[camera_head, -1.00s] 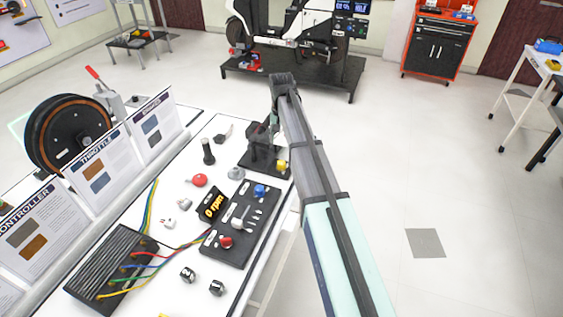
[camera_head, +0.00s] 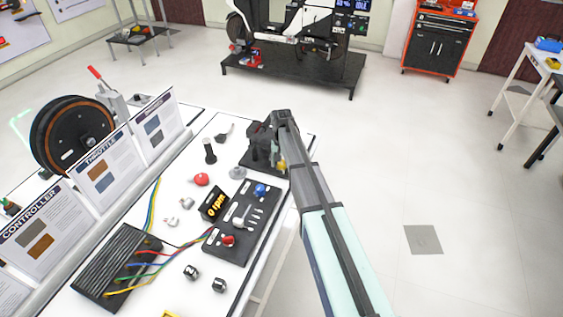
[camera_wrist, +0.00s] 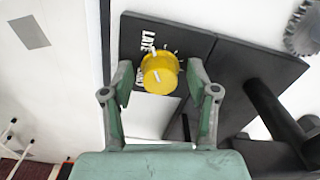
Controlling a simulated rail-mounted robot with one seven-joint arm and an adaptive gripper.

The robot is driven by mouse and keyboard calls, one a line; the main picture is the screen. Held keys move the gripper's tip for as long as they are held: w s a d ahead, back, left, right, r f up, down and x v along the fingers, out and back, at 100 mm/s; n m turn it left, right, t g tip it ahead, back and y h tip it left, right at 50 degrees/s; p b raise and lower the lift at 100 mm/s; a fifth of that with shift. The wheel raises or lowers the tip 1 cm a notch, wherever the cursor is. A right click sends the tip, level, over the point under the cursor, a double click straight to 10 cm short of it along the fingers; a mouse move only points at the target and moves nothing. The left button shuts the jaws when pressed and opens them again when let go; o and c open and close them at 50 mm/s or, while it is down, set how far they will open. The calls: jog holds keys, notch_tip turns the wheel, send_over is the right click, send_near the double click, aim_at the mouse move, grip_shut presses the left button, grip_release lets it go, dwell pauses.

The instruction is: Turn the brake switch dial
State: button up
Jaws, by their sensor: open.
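A round yellow dial (camera_wrist: 160,74) with a white pointer line stands on a black panel (camera_wrist: 143,25) with white lettering, which I cannot read in full. In the head view part of the yellow dial (camera_head: 281,164) shows beside my arm, near the back right edge of the bench. My gripper (camera_wrist: 160,68) is open and empty, and in the wrist view its two fingers lie left and right of the dial. Both fingers look apart from it. In the head view my arm covers most of my gripper.
In the wrist view a black lever-like part (camera_wrist: 275,110) and a grey gear (camera_wrist: 304,28) are to the right.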

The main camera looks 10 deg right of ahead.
grip_shut()
jog(key=shift+f+m+b, duration=0.1)
jog(key=shift+m+b, duration=0.6)
jog(key=shift+m, duration=1)
grip_release()
